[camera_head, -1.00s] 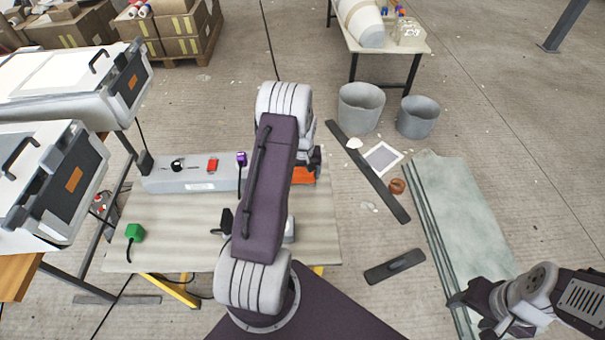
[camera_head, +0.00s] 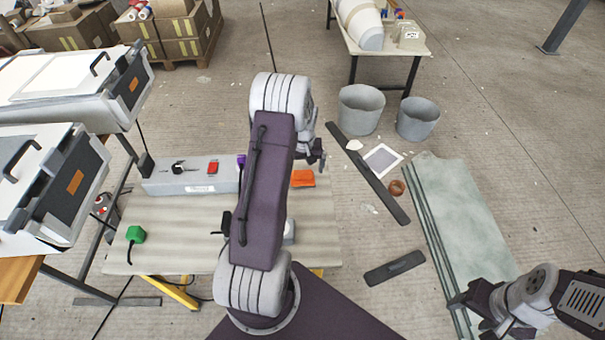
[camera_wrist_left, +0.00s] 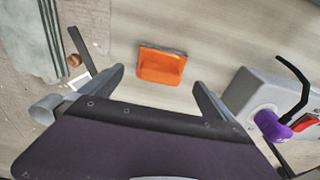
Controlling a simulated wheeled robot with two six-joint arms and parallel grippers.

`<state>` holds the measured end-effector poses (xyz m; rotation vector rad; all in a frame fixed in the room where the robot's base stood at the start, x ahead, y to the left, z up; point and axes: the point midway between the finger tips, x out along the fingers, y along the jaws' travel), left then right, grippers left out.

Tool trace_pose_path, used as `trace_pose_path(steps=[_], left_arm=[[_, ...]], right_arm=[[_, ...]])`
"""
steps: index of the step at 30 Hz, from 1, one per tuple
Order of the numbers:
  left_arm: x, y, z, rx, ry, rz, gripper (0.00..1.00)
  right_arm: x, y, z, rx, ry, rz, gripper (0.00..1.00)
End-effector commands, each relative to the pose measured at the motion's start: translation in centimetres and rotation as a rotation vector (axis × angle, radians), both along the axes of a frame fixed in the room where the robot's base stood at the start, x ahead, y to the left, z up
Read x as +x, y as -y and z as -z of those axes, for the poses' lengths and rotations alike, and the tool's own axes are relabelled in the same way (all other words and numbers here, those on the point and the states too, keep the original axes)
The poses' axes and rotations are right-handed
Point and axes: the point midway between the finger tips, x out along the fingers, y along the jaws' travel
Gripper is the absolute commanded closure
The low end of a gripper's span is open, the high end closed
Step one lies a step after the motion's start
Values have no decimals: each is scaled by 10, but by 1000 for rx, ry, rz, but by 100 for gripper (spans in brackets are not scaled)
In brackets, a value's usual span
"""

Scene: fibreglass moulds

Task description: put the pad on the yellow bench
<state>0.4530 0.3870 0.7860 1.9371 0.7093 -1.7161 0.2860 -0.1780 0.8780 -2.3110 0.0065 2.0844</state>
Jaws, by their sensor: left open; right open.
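The orange pad (camera_head: 303,179) lies on the pale top of the yellow-legged bench (camera_head: 170,220), near its far right part. In the left wrist view the orange pad (camera_wrist_left: 162,66) lies flat, with a dark grey edge along one side. My left gripper (camera_head: 318,160) is beside and above the pad, partly hidden by my arm. In the left wrist view the fingers of my left gripper (camera_wrist_left: 160,88) are apart, with nothing between them, and the pad lies clear beyond them. My right gripper (camera_head: 474,318) is open and empty at the lower right.
A grey control box (camera_head: 195,178) with a red switch and a purple plug sits along the bench's far edge. Two grey buckets (camera_head: 361,108) and greenish sheets (camera_head: 465,215) are on the floor to the right.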

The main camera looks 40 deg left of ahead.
Motion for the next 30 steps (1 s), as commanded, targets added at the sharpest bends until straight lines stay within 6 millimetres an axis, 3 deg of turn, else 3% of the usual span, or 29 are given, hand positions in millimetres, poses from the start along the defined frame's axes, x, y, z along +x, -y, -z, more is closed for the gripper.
trace_pose_path(steps=[1, 6, 16, 17, 20, 21, 24, 27, 30], left_arm=[[0, 1, -16, 2, 5, 0, 0], [-4, 4, -51, 1, 2, 0, 0], [-8, 13, -70, -2, 0, 19, 0], [-10, 24, -73, -3, 0, 46, 0], [-34, 86, -89, -11, 1, 212, 0], [-52, 114, -94, -14, 0, 294, 0], [-100, 168, -101, -20, -2, 482, 0], [-142, 197, -102, -24, -6, 613, 0], [-163, 208, -100, -25, -7, 675, 0]], right_arm=[[0, 0, -3, 0, 0, 0, 42], [0, 0, -7, 0, 0, 0, 42], [0, 0, -7, 0, 0, 0, 42], [0, 0, -8, 0, 0, 0, 42], [0, 0, -8, 0, 0, 0, 42], [0, 0, -7, 0, 0, 0, 42], [0, 0, -7, 0, 0, 0, 42], [0, 0, -7, 0, 0, 0, 42], [0, 0, -7, 0, 0, 0, 42]])
